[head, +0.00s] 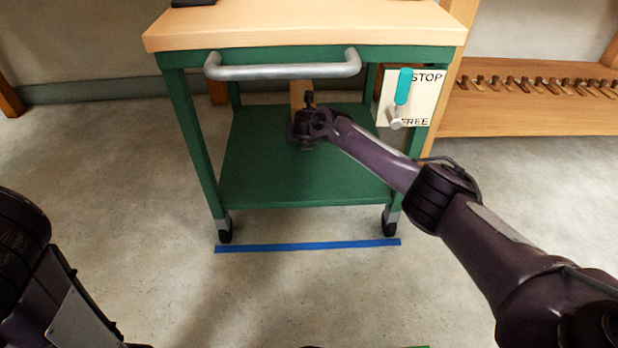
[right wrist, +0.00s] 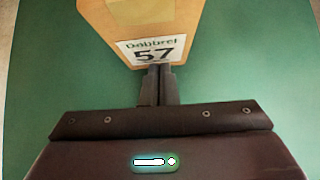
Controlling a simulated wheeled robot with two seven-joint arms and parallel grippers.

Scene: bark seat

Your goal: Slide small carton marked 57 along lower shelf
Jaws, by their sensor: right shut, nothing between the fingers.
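The small carton (right wrist: 105,18) is tan with a white label reading 57, and stands on the green lower shelf (head: 265,180) of the cart. In the head view a narrow strip of the carton (head: 297,88) shows; the rest is hidden behind my right gripper (head: 308,99). In the right wrist view my right gripper (right wrist: 157,72) is shut and empty, its fingertips right at the lower edge of the label. I cannot tell if they touch it. My left arm shows at the lower left of the head view, its gripper out of view.
A wooden top (head: 300,22) and a grey handle bar (head: 283,71) lie above the shelf. Green legs flank it; a STOP/FREE plate (head: 420,92) with a teal lever (head: 403,86) is at the right. Blue tape (head: 305,245) lies on the floor in front.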

